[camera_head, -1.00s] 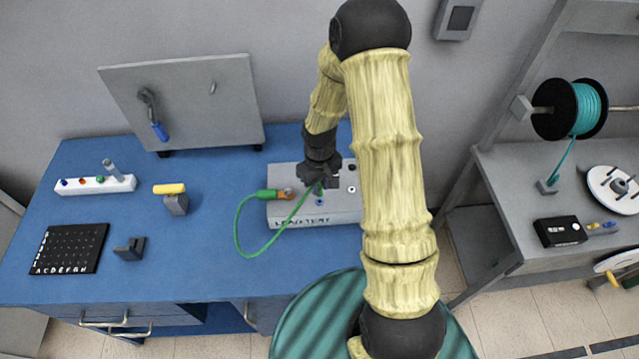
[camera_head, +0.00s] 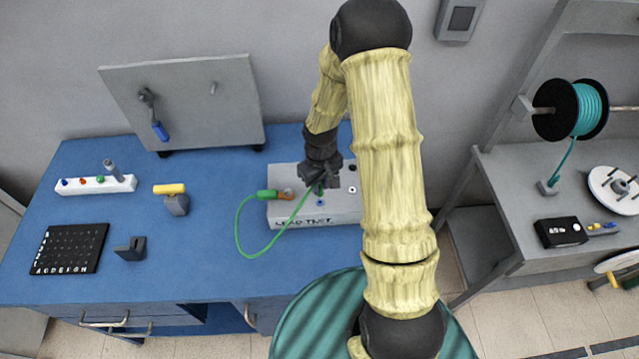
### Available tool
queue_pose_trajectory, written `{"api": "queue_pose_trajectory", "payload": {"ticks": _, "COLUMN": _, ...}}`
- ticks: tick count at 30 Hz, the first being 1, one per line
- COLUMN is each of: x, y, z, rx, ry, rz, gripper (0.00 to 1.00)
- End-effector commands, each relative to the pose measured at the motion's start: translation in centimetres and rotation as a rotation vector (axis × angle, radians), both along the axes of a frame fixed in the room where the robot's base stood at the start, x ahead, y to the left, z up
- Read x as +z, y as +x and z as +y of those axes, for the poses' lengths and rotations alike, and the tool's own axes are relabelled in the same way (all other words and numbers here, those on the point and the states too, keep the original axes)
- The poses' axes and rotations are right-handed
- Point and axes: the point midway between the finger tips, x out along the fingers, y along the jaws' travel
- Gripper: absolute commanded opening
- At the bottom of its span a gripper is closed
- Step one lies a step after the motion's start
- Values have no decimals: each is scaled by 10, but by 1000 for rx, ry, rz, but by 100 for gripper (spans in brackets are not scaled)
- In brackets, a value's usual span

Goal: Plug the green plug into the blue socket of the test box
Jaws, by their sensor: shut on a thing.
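The grey test box (camera_head: 345,212) sits on the blue bench with lettering on its front face. A green lead (camera_head: 240,232) loops from a green plug end (camera_head: 266,194) at the box's left side, beside an orange part, up to my gripper. My gripper (camera_head: 319,187) is shut on the other green plug (camera_head: 318,191), low over the box top. The fingers hide most of this plug. The blue socket (camera_head: 320,203) shows just in front of it. I cannot tell whether the plug's tip touches the box.
A white strip with coloured spots (camera_head: 95,186), a yellow-topped grey block (camera_head: 175,200), a black lettered board (camera_head: 70,248) and a small dark holder (camera_head: 131,249) stand on the left of the bench. A grey upright panel (camera_head: 190,100) is behind. A teal spool (camera_head: 588,108) is at right.

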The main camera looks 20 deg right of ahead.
Motion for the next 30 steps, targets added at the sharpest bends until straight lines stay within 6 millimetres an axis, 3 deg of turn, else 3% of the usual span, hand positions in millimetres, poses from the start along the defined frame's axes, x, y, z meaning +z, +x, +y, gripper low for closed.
{"api": "queue_pose_trajectory", "payload": {"ticks": 19, "x": -21, "y": 0, "z": 0, "rx": 0, "ry": 0, "rz": 0, "gripper": 0}}
{"api": "queue_pose_trajectory", "payload": {"ticks": 30, "x": -22, "y": 0, "z": 0, "rx": 1, "ry": 0, "rz": 0, "gripper": 0}}
